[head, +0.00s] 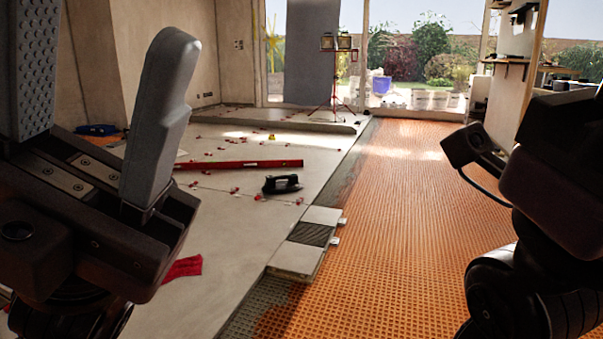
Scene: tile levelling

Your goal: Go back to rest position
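My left gripper (105,60) is large and close at the left of the head view. Its two grey fingers stand wide apart, one showing a textured pad. Nothing is between them. My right arm comes in at the right edge, with the dark body of my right gripper (560,175) partly in view. Its fingers are not visible, so its opening cannot be told. Neither gripper is seen touching anything.
Grey tiles (225,222) cover the left floor, with a red level (240,164), a black handled tool (282,184) and a red cloth (185,268) on them. Small tile pieces (305,240) lie beside orange matting (400,220). A red work-light stand (335,85) is at the back.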

